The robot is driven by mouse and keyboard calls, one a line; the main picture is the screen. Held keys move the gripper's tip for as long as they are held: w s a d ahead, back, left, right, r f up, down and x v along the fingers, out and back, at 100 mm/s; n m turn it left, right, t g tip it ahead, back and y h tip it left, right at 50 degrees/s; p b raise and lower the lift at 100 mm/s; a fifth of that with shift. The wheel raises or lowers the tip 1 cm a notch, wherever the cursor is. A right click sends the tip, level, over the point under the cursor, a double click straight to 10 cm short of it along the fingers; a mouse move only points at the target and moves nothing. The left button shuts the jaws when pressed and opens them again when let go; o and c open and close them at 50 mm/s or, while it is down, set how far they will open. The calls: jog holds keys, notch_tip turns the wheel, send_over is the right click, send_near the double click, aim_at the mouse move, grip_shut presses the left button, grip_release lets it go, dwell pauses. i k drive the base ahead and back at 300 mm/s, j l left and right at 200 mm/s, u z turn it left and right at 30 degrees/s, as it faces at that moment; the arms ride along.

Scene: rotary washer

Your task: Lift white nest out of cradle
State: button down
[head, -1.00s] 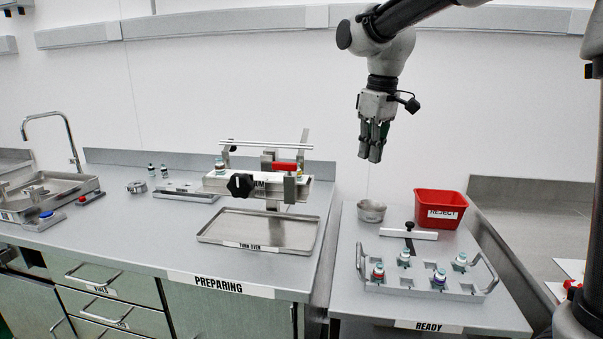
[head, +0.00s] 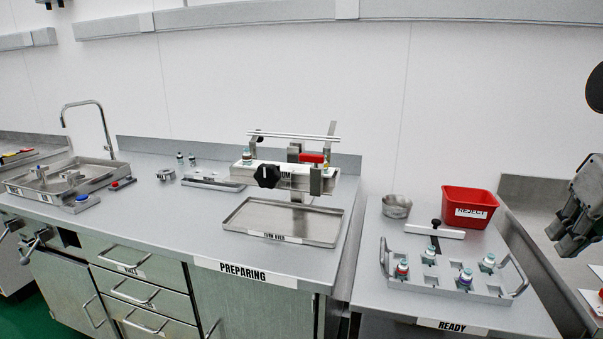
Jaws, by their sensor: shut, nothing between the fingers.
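A metal cradle device (head: 316,180) stands on the preparing bench, with a black knob (head: 267,176) at its front and a red handle (head: 311,158) on top. A long white piece (head: 244,172) sits in it, apparently the white nest, partly hidden by the knob and clamp parts. A small vial (head: 247,158) stands at its left end. My gripper (head: 562,242) is at the right edge of the head view, shut and empty, pointing down, far to the right of the cradle.
A metal tray (head: 240,222) marked turn over lies before the cradle. On the ready table are a vial rack (head: 450,287) with several vials, a red reject bin (head: 470,193), a metal bowl (head: 397,201) and a white bar (head: 450,233). A sink (head: 25,192) is at left.

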aim_at(286, 168)
jog(key=i+j+z, duration=0.1)
jog(key=j, duration=0.55)
jog(key=i+j+z, duration=0.15)
jog(key=j, duration=0.5)
jog(key=j+z, duration=0.1)
jog(key=j, duration=0.55)
jog(key=i+l, duration=0.1)
jog(key=i, duration=0.2)
